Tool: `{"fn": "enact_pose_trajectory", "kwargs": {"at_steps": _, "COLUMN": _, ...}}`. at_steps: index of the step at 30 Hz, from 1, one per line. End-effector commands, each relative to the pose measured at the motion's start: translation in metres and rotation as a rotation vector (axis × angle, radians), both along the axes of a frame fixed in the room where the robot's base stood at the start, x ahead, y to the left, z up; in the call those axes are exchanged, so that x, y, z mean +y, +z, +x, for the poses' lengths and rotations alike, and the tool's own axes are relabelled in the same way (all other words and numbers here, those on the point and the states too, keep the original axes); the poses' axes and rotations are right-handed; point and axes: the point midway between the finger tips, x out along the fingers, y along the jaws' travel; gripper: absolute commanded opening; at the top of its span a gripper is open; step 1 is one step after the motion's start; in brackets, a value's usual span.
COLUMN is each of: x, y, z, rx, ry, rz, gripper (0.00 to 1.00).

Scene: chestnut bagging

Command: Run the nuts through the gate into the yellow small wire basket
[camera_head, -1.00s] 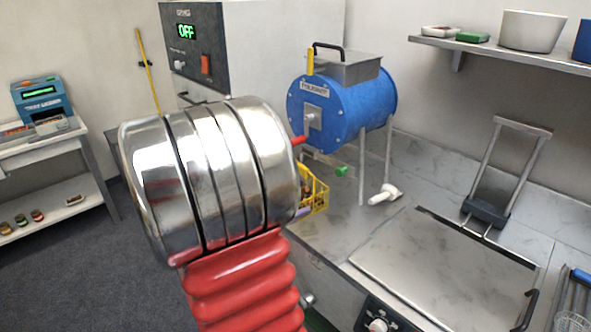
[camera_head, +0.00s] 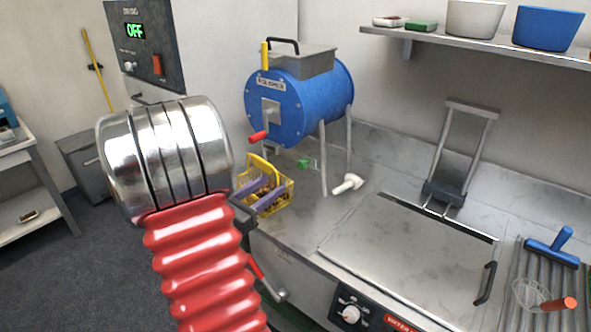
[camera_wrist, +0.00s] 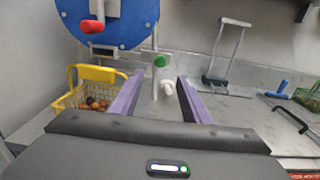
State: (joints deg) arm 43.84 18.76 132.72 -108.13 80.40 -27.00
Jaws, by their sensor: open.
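The yellow wire basket (camera_head: 283,201) stands on the steel counter, below and in front of the blue drum (camera_head: 290,105). Brown nuts lie in it, clearer in the wrist view (camera_wrist: 95,103). The drum has a red handle (camera_head: 258,136) on its front and a grey hopper on top. A small green knob (camera_head: 303,163) shows under the drum; in the wrist view the knob (camera_wrist: 160,61) appears between my fingers, farther off. My gripper (camera_wrist: 157,88) is open and empty, its purple fingers apart. In the head view the fingers overlap the basket; contact cannot be told.
A white tool (camera_head: 348,184) lies on the counter right of the drum legs. A flat-lidded press (camera_head: 400,240) fills the counter farther right, with a blue-handled tool (camera_head: 550,245) beyond. A shelf (camera_head: 480,43) with bowls hangs above. The counter before the press is narrow.

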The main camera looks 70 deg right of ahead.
Motion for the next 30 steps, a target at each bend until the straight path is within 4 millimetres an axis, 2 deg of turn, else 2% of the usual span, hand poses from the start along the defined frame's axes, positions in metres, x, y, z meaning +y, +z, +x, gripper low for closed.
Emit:
{"fn": "enact_pose_trajectory", "kwargs": {"at_steps": 22, "x": -0.095, "y": 0.000, "z": -0.042, "rx": 0.000, "ry": -0.003, "rz": 0.000, "gripper": 0.43}}
{"fn": "enact_pose_trajectory", "kwargs": {"at_steps": 30, "x": -0.113, "y": 0.000, "z": -0.049, "rx": 0.000, "ry": 0.000, "rz": 0.000, "gripper": 0.43}}
